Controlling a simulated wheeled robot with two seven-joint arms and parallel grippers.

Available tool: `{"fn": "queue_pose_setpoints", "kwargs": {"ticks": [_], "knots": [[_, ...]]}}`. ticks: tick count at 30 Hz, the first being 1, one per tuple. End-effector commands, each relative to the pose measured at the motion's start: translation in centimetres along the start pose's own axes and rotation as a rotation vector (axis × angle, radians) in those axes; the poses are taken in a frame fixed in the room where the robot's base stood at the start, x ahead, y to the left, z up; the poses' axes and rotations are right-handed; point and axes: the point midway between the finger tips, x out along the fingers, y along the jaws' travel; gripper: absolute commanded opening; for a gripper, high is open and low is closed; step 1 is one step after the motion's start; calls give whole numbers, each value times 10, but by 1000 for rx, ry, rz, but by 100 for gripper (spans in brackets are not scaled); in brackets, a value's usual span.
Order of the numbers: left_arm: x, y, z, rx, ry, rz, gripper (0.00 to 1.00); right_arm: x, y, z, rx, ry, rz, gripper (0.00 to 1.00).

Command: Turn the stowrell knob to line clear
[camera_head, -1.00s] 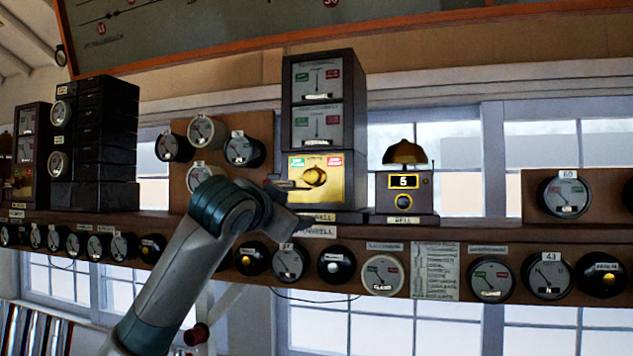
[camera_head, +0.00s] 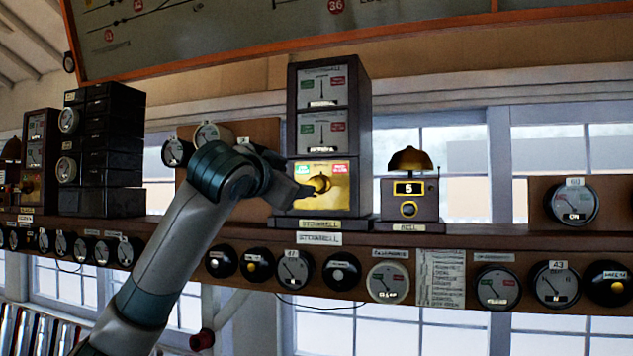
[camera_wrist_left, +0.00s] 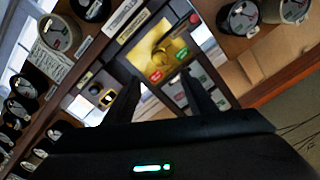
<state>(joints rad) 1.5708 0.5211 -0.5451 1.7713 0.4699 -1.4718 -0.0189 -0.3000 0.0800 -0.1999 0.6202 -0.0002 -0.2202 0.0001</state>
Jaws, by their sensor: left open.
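The stowrell knob (camera_head: 320,184) is a brass knob on a yellow plate with a green label at its upper left and a red label at its upper right. The plate is the lowest panel of a dark, stacked instrument case (camera_head: 360,135) on the shelf. My left gripper (camera_head: 306,189) is at the left of the knob, its fingertips close to it. In the left wrist view the knob (camera_wrist_left: 173,52) lies beyond the two spread fingers (camera_wrist_left: 162,85). The gripper is open; I cannot tell whether it touches the knob. My right gripper is not in view.
A bell box (camera_head: 410,198) with a brass bell stands just right of the case. Dials (camera_head: 388,281) line the shelf front (camera_head: 460,240). A stack of black boxes (camera_head: 110,150) stands at the left. Dials behind my left arm are partly hidden.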

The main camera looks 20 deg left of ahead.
Motion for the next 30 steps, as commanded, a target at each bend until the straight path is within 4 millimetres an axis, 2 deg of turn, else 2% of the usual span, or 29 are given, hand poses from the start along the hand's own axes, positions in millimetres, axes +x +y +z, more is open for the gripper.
{"fn": "queue_pose_setpoints", "kwargs": {"ticks": [21,30], "knots": [[122,-3,-4,0,-3,1,51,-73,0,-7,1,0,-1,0],[153,-1,-1,0,-2,1,51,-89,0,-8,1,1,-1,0]]}}
